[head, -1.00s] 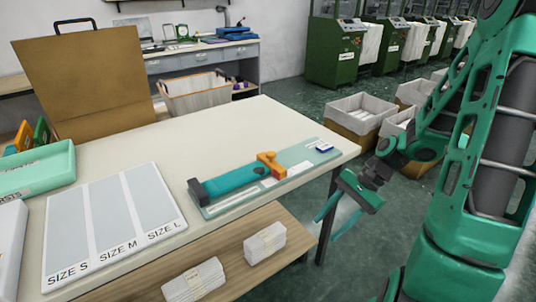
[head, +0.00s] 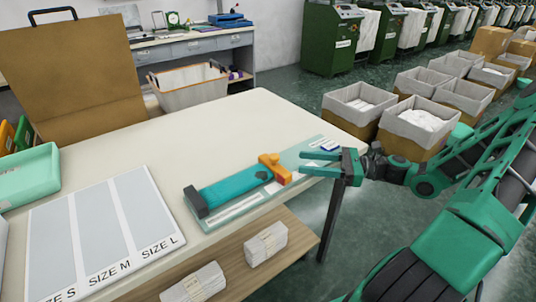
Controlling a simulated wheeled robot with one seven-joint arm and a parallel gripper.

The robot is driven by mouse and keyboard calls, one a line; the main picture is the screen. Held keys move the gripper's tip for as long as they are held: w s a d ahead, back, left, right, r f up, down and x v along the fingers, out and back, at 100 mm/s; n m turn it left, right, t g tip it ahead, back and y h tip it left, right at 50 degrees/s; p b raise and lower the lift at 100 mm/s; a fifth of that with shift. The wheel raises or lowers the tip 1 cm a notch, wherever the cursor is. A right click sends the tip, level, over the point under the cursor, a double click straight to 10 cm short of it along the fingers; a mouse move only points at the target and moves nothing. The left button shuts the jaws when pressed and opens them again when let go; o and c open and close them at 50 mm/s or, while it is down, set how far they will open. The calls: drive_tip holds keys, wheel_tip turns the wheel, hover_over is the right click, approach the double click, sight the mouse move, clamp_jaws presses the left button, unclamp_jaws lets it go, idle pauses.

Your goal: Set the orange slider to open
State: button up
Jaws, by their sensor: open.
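The orange slider (head: 274,167) sits on the right end of a teal bar (head: 235,189) with a dark block at its left end. The bar lies on a pale green plate (head: 308,151) near the table's right front edge. My gripper (head: 312,161) is open and empty, its two fingers pointing left. In the picture it is just right of the orange slider, over the plate's right end. I see a gap between fingertips and slider; how high the gripper is above the plate I cannot tell.
The white table (head: 160,140) holds a size mat (head: 105,232) and a mint tray (head: 28,178) at left. A wooden shelf (head: 215,262) below bears white stacks. Boxes (head: 415,125) stand on the floor to the right. The table's middle is clear.

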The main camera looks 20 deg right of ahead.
sight(274, 158)
drive_tip(key=shift+w+a, duration=0.15)
drive_tip(key=shift+w, duration=0.1)
drive_tip(key=x, duration=1)
drive_tip(key=shift+w+a, duration=0.1)
drive_tip(key=shift+a, duration=0.05)
drive_tip(key=shift+c, duration=0.7)
clamp_jaws()
